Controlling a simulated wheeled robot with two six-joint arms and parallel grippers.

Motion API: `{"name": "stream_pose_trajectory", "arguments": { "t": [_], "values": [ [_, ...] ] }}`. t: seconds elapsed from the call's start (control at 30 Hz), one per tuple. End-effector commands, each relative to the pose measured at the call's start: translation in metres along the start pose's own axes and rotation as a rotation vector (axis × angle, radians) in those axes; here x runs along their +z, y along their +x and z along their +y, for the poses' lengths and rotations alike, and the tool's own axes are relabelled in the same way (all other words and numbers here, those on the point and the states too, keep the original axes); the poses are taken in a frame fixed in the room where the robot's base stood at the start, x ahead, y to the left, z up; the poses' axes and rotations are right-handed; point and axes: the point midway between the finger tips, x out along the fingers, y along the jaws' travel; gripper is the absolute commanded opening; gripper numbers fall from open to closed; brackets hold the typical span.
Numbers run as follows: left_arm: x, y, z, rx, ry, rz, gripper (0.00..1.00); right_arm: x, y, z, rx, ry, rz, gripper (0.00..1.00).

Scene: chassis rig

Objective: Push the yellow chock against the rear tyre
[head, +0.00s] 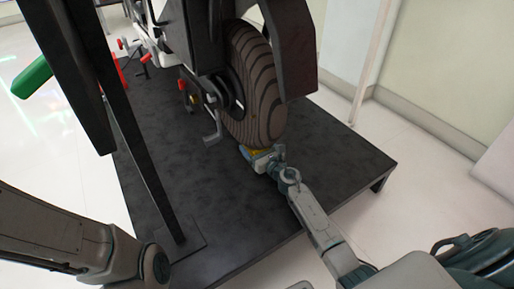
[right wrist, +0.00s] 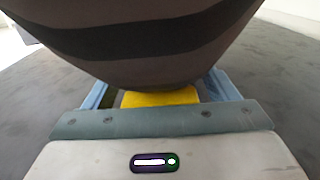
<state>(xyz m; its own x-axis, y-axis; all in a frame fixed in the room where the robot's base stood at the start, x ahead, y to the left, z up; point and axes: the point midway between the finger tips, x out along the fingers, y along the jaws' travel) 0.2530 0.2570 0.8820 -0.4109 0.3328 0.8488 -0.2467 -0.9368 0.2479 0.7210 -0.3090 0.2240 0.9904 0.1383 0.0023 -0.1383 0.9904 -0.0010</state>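The yellow chock (head: 258,150) lies on the dark platform at the foot of the brown rear tyre (head: 257,88), mostly hidden by my right gripper (head: 262,153). In the right wrist view the chock (right wrist: 160,98) sits between the two blue-grey fingers, with a small gap at each side. The tyre (right wrist: 140,45) bulges just above and beyond it. The chock's far end is hidden under the tyre, so I cannot tell whether they touch. My right gripper is open around the chock. My left arm shows at the lower left, but its fingers are out of view.
The dark platform (head: 340,165) has free room right of the tyre. A black upright post (head: 150,165) stands on its left part. A black fender (head: 290,50) overhangs the tyre. A pedal-like bracket (head: 210,115) and red-tipped parts are left of the tyre.

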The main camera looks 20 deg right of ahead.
Motion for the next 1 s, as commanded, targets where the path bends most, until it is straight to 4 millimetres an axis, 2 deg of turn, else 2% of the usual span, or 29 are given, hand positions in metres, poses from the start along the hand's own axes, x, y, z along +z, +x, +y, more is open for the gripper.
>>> {"name": "stream_pose_trajectory", "arguments": {
  "t": [0.23, 0.37, 0.8, 1.0],
  "values": [
    [0.0, 0.0, 0.0, 0.0, -0.001, 0.0, 0.64, -0.002, -0.001, 0.0, 0.0, 0.001, 0.004, 0.8],
    [0.001, 0.002, 0.001, 0.0, 0.0, 0.0, 0.64, -0.002, -0.009, 0.0, 0.0, 0.0, 0.004, 0.8],
    [0.004, 0.008, 0.003, 0.0, 0.0, 0.0, 0.64, -0.002, -0.088, 0.0, 0.001, -0.001, 0.004, 0.8],
    [0.004, 0.007, 0.002, 0.0, 0.0, 0.001, 0.64, -0.001, -0.106, 0.0, 0.0, 0.001, 0.002, 0.8]
  ]
}}
